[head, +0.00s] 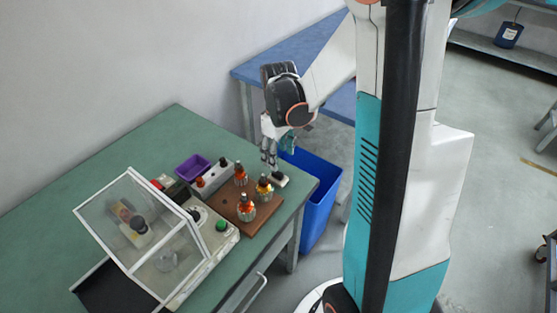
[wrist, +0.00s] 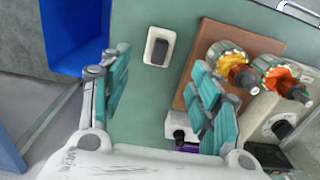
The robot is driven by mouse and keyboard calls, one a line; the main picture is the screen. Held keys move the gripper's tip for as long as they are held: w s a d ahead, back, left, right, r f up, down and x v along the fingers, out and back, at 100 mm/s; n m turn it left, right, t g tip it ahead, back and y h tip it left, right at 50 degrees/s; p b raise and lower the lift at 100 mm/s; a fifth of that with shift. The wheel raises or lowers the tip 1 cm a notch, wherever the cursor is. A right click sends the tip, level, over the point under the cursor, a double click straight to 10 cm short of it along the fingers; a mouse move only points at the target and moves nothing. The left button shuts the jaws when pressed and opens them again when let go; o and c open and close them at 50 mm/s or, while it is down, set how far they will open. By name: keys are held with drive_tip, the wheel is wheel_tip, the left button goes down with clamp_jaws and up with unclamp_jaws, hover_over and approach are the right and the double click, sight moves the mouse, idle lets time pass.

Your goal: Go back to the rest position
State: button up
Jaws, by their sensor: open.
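My gripper (head: 270,150) is above the right corner of the green table (head: 120,150) in the head view. In the wrist view my gripper (wrist: 160,95) has its two teal-padded fingers spread wide, with nothing between the pads. Below it, a small pale block with a dark top (wrist: 157,47) lies on the table. It also shows in the head view (head: 281,180), just under the fingertips. The fingers appear apart from it.
A brown board (head: 270,212) holds armatures with orange windings (head: 246,207). A purple bin (head: 193,168) and a machine with a clear guard (head: 150,225) stand to the left. A blue bin (head: 318,200) is on the floor beside the table. A blue table (head: 290,55) stands behind.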

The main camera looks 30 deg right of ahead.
drive_tip(key=shift+r, duration=0.95)
